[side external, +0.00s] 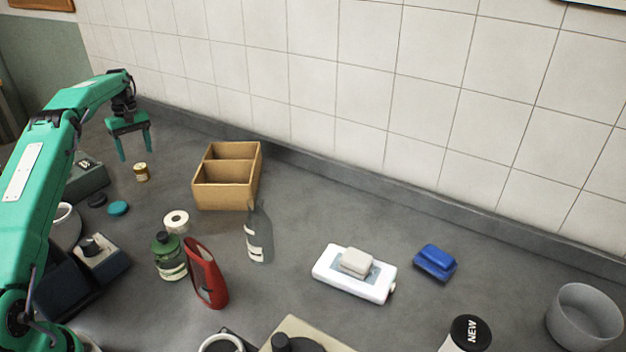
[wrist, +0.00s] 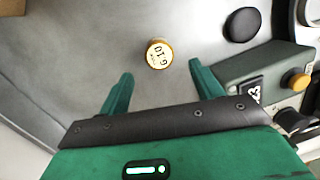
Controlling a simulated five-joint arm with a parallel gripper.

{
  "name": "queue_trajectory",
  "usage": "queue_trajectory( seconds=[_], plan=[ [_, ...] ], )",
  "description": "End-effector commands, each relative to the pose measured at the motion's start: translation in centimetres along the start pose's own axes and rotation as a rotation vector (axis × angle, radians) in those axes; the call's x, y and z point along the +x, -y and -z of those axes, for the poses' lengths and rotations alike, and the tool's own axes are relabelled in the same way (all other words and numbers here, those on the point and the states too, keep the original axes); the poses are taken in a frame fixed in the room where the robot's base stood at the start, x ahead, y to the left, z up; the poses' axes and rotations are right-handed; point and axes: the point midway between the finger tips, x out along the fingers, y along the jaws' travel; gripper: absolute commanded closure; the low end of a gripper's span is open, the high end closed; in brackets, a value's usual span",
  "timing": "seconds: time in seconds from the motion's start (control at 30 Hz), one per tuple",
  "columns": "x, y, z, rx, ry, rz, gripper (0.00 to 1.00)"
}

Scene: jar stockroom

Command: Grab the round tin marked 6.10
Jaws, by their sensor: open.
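The round tin marked 6.10 (wrist: 159,55) is small and gold-brown with a pale lid. In the wrist view it lies ahead of my fingertips, roughly between their lines, and its printed lid faces the camera. In the side view the small yellow tin (side external: 142,172) stands on the grey counter below and right of my gripper (side external: 133,147). My gripper is open and empty, its two green fingers pointing down. In the wrist view my gripper (wrist: 163,82) is apart from the tin.
A black disc (wrist: 242,24) and a grey-green box (wrist: 265,75) lie right of the tin in the wrist view. In the side view, a teal disc (side external: 118,208) and a divided cardboard box (side external: 225,198) are nearby. Bare counter lies around the tin.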

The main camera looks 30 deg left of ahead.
Motion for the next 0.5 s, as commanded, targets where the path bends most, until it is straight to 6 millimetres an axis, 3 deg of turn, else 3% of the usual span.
queue_trajectory(
  seconds=[0.2,0.5],
  plan=[
    [1.3,0.0,-0.1,0.001,-0.001,0.000,0.35],
    [1.6,0.0,-0.1,0.001,0.000,0.000,0.35]
  ],
)
